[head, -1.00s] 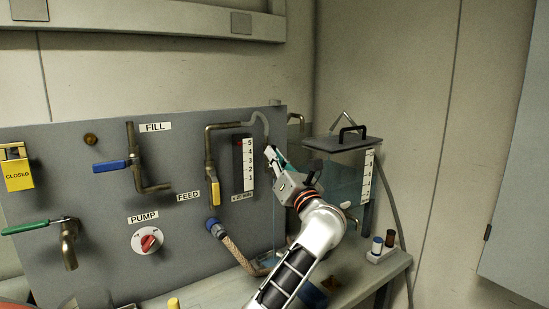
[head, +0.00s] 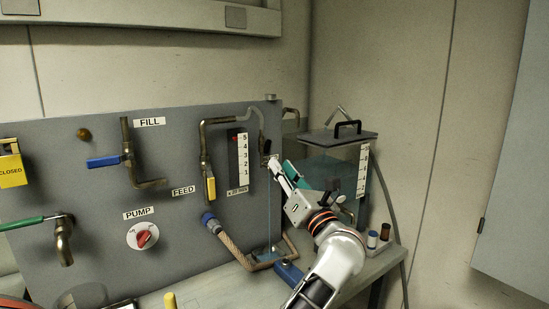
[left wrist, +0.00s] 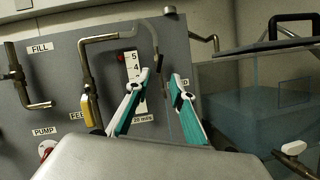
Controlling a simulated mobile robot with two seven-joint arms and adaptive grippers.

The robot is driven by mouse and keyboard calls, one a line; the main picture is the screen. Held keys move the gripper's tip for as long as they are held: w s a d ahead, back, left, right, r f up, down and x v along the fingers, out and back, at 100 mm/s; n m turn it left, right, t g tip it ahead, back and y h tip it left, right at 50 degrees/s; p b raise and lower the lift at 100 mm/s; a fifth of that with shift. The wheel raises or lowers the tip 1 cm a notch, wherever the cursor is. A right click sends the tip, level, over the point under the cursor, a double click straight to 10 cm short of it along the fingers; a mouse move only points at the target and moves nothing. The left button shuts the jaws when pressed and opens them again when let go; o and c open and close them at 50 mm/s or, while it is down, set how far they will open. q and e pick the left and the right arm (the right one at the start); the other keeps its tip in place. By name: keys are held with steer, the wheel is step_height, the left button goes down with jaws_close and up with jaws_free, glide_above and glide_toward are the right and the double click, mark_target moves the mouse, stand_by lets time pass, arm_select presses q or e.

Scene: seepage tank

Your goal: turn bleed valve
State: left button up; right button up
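My left gripper (head: 272,161) reaches to the right edge of the grey panel. Its two teal-padded fingers (left wrist: 160,76) stand apart in the left wrist view, with nothing clearly held between them. A small metal fitting (head: 266,147), probably the bleed valve, shows just beyond the fingertips, below the curved clear tube. It also shows small between the fingertips in the left wrist view (left wrist: 159,62). I cannot tell whether the fingers touch the fitting. My right gripper is not in view.
The flow gauge (head: 242,160) and yellow-handled feed valve (head: 210,188) are left of the gripper. The lidded clear tank (head: 340,165) stands close on the right. A braided hose (head: 235,248) runs below.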

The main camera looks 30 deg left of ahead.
arm_select(q)
steer(key=v, duration=0.4)
steer(key=shift+f, duration=0.1)
stand_by(0.4)
